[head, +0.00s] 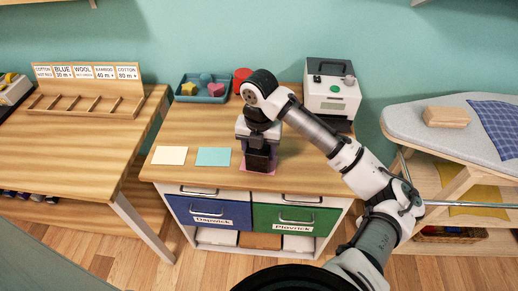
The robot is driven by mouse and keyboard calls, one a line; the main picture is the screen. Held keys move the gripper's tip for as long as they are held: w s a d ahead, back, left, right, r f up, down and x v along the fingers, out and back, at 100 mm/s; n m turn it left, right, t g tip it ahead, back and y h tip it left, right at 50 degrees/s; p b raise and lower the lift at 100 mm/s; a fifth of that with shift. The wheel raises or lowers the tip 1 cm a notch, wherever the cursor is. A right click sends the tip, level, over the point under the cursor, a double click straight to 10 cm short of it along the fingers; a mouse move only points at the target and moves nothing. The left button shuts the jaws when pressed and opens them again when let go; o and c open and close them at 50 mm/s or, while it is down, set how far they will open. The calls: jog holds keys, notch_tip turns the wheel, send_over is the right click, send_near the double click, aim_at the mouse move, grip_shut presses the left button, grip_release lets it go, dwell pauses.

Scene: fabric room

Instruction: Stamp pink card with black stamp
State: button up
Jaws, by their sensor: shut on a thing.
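My gripper (258,149) points down over the wooden cabinet top, shut on the dark black stamp (259,161). The stamp is directly over the pink card (243,168), and only thin edges of the card show around it. I cannot tell whether the stamp touches the card or hovers just above it. My gripper and the stamp hide most of the card.
A cream card (171,155) and a light blue card (213,156) lie left of the pink card. A teal tray (190,98) with coloured blocks, a red round thing (241,75) and a white machine (331,85) stand behind. An ironing board (410,119) is at right.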

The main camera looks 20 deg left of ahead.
dwell(0.5)
notch_tip(320, 180, up, 6)
jog(key=p, duration=0.4)
jog(key=shift+r+p, duration=0.1)
jog(key=shift+p, duration=0.3)
